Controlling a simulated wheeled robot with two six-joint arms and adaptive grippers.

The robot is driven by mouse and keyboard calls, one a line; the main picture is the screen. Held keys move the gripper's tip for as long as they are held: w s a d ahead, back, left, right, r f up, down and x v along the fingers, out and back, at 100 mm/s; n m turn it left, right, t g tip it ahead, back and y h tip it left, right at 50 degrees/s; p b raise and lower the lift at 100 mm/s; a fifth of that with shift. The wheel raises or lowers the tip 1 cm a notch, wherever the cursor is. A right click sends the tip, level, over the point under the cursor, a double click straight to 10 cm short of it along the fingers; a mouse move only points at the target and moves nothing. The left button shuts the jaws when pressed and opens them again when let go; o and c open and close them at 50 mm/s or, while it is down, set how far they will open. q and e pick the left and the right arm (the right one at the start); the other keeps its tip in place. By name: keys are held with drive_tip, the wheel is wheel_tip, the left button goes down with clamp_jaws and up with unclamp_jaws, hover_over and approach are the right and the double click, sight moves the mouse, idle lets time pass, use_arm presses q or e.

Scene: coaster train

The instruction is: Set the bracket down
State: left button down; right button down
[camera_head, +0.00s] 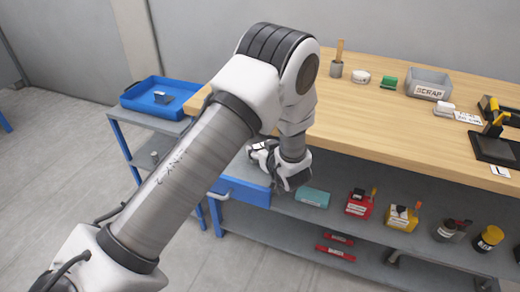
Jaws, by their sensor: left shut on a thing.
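My left arm comes in from the lower left, bends at the top and reaches down to the front edge of the workbench. My left gripper (264,155) is beside the bench's front edge, above a blue drawer or bin (240,192). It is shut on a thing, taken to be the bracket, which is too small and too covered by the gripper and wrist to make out. A small grey part (163,97) lies in a blue tray (150,110) on the side cart, apart from the gripper. My right gripper is not in view.
The wooden workbench (400,130) bears a grey SCRAP bin (428,84), a cup with a handle (337,68) and a black fixture (492,145). The lower shelf holds a teal box (312,197), red (359,203) and yellow (402,217) items. The bench's near middle is clear.

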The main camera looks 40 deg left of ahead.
use_arm(q)
drive_tip(key=shift+d+f, duration=0.1)
drive_tip(key=shift+f, duration=0.45)
drive_tip(key=shift+c, duration=1.7)
unclamp_jaws()
drive_tip(key=shift+r, duration=0.25)
drive_tip(key=shift+r+p, duration=0.3)
drive_tip(key=shift+r, duration=0.35)
drive_tip(key=p+v, duration=1)
drive_tip(key=v, duration=0.1)
drive_tip(key=shift+s+d, duration=0.25)
drive_tip(key=shift+d, duration=0.15)
